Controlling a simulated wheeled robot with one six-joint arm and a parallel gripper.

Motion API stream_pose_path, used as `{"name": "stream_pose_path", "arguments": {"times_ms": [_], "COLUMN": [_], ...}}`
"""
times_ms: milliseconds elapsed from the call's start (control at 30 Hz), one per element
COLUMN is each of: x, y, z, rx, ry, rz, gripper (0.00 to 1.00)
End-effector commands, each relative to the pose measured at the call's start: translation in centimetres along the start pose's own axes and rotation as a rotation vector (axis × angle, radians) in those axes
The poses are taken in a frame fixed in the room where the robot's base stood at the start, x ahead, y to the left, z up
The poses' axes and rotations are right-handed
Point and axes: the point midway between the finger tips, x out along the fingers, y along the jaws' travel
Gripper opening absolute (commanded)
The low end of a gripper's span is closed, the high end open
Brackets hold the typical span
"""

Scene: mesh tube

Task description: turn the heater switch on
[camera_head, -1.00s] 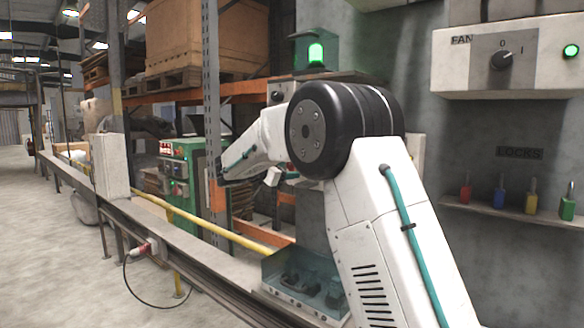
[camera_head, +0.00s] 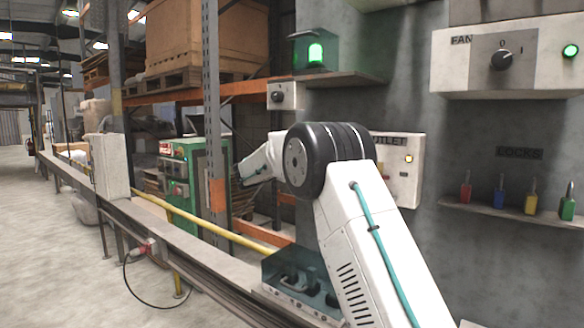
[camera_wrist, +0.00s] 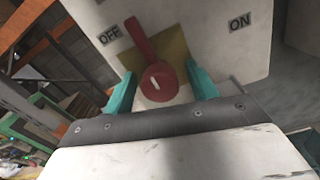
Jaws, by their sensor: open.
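In the wrist view a red switch lever (camera_wrist: 143,45) sits on a white panel (camera_wrist: 195,25) with a yellow plate behind it. Its round end is low, and its narrow arm slants up and left, close to the OFF label (camera_wrist: 110,36). The ON label (camera_wrist: 240,22) is off to the right. My gripper (camera_wrist: 160,84) is open, its teal fingers on either side of the lever's round end. I cannot tell whether they touch it. In the head view my gripper (camera_head: 243,178) is small at the arm's end, and the red lever cannot be made out.
A FAN panel (camera_head: 465,75) and a shelf of coloured locks (camera_head: 510,212) are on the right. An outlet panel (camera_head: 408,183) shows behind my arm. A small knob box (camera_head: 282,97) hangs below the green lamp (camera_head: 315,54). A blue-grey tray (camera_head: 285,270) stands below my arm.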

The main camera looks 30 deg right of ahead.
Motion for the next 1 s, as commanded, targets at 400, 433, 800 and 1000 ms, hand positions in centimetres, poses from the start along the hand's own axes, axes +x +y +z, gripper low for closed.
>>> {"name": "stream_pose_path", "arguments": {"times_ms": [400,433,800,1000], "x": [-0.06,-0.06,-0.04,-0.04], "y": [0.00,0.00,0.01,0.00], "z": [-0.01,-0.01,0.00,0.01], "rx": [0.000,0.001,0.112,0.270], "ry": [0.000,0.000,0.000,-0.001], "rz": [0.000,0.000,0.000,0.000], "gripper": [0.13,0.13,0.13,0.13]}}
